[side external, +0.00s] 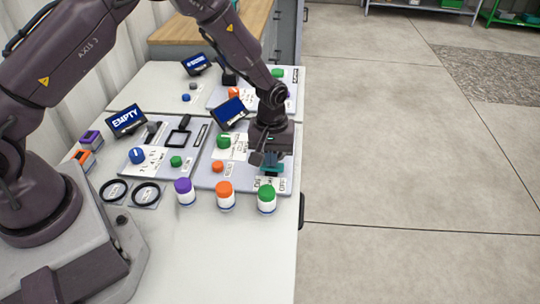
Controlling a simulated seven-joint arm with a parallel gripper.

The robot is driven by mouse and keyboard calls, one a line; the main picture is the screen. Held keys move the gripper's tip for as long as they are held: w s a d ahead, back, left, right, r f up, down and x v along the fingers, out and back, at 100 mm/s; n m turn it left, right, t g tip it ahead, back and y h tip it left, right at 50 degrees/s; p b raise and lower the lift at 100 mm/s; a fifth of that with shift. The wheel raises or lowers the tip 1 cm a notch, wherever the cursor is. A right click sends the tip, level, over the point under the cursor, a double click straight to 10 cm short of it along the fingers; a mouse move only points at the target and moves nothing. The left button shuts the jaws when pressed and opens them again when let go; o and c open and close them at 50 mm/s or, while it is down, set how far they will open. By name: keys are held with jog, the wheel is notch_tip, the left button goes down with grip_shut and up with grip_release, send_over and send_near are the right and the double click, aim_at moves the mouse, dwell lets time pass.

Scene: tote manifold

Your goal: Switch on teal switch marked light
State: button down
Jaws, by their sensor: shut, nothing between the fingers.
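The teal switch (268,182) sits at the near right corner of a light grey panel (203,178), with white labels beside it. The label wording there is too small to read fully. My gripper (264,166) is shut and empty, pointing down right at the switch. I cannot tell whether it touches the switch. The gripper and wrist hide part of the switch and the panel's right side, so the switch position cannot be told.
A green knob (223,141) and an orange button (217,167) share the panel. Jars with purple (183,185), orange (224,188) and green lids (267,192) stand just in front. A small screen (229,112) stands behind. The table's right edge is close.

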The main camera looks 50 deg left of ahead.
jog(key=shift+r, duration=0.1)
notch_tip(320, 180, up, 14)
dwell(0.4)
jog(key=shift+d, duration=0.1)
jog(key=shift+s+a+f, duration=0.2)
jog(key=shift+s+a, duration=0.15)
jog(key=shift+s, duration=0.15)
notch_tip(320, 180, down, 14)
dwell(0.5)
jog(key=shift+s, duration=0.1)
